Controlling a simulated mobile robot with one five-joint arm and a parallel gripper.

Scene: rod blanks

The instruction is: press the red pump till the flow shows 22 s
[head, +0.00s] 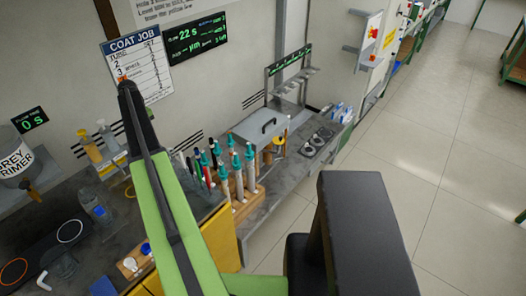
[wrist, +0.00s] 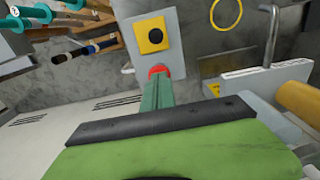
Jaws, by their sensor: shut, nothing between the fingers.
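In the wrist view a red cap (wrist: 158,71), seemingly the red pump, shows at the lower edge of a grey panel. The narrow tip of my gripper (wrist: 158,84) lies right over it and hides part of it; I cannot tell whether they touch. My gripper is shut and empty. In the head view my green arm reaches up in front of the wall, and I cannot make out the red pump there. A black display (head: 195,40) on the wall shows 22 s among its lines. A small display (head: 30,121) at the left shows 0 s.
The panel also carries a yellow plate with a black button (wrist: 152,35). A rack of teal-topped rods (head: 240,190) stands on the bench beside my arm. A clear bottle (head: 95,208) and a grey primer pot (head: 16,160) are at the left. Open floor lies at the right.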

